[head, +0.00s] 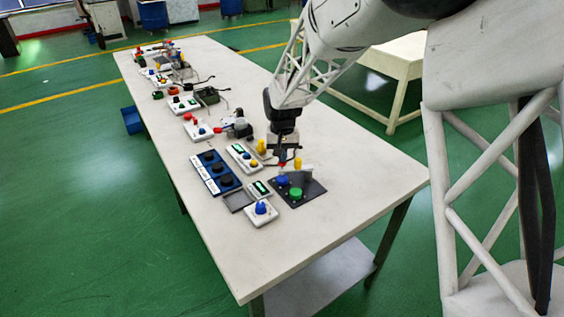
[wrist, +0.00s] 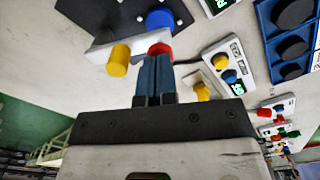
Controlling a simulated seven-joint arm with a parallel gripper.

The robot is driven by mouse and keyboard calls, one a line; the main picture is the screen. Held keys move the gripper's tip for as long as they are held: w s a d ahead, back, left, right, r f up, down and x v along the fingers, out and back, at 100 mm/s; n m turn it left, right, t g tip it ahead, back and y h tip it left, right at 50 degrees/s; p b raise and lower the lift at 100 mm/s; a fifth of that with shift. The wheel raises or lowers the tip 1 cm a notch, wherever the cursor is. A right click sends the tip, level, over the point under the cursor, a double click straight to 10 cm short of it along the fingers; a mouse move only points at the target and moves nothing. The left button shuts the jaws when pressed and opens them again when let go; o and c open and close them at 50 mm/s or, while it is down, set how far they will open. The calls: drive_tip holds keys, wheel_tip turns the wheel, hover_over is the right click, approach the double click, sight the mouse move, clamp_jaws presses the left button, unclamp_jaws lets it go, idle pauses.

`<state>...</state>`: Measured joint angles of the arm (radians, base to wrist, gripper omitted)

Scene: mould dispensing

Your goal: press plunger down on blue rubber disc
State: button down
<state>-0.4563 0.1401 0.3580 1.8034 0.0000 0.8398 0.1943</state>
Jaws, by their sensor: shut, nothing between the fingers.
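The blue rubber disc (head: 282,180) lies on a dark plate (head: 313,187), beside a green disc (head: 296,194). In the wrist view the blue disc (wrist: 160,18) shows just beyond my fingertips. My gripper (head: 282,160) points down above the plate's far side, its fingers shut and empty. A red cap (wrist: 159,49) sits right at the fingertips, and I cannot tell whether they touch. A yellow plunger-like cylinder (wrist: 118,60) stands beside it on a white bar (wrist: 97,54). Which piece is the plunger is not clear.
A white box with a blue knob (head: 261,212) and a small display box (head: 260,188) stand left of the plate. A blue panel with black knobs (head: 214,172) lies farther left. Several devices line the table's far end. The table (head: 345,200) is clear at the right and front.

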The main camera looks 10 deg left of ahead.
drive_tip(key=shift+f, duration=0.7)
idle(0.3)
drive_tip(key=shift+r, duration=0.1)
wheel_tip(320, 180, up, 12)
idle(1.9)
idle(0.4)
